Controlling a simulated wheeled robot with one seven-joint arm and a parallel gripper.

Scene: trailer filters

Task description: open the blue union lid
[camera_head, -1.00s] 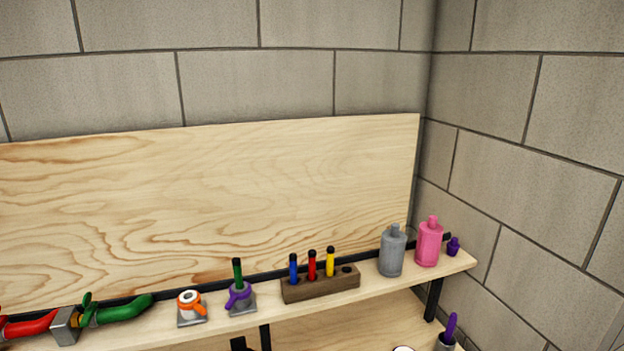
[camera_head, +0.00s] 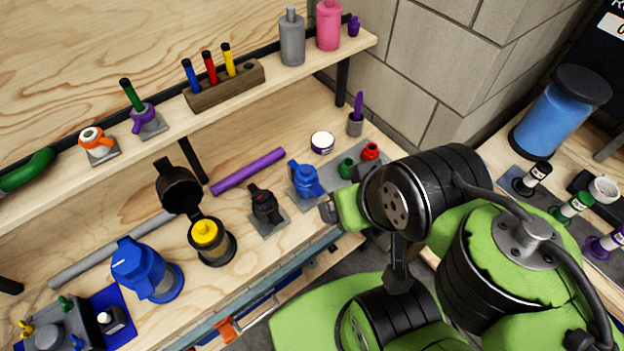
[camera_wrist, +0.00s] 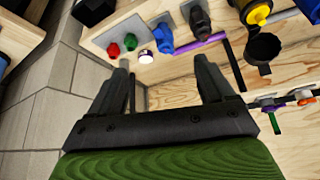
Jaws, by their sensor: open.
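A small blue fitting with a lid on top (camera_head: 306,180), which fits the name blue union, stands on a grey plate on the lower bench. It looks closed. It also shows in the wrist view (camera_wrist: 163,38), beyond and between my fingertips. My gripper (camera_wrist: 164,62) is open and empty, apart from the fitting. In the head view my green and black arm reaches in from the right, its end just right of the fitting. A larger blue housing with a blue cap (camera_head: 148,270) stands farther left.
A black fitting (camera_head: 265,205) stands close left of the blue one. Green (camera_head: 346,167) and red (camera_head: 370,151) fittings are close right. A purple tube (camera_head: 248,171) and white roll (camera_head: 322,142) lie behind. An upper shelf (camera_head: 215,120) overhangs the bench's back.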

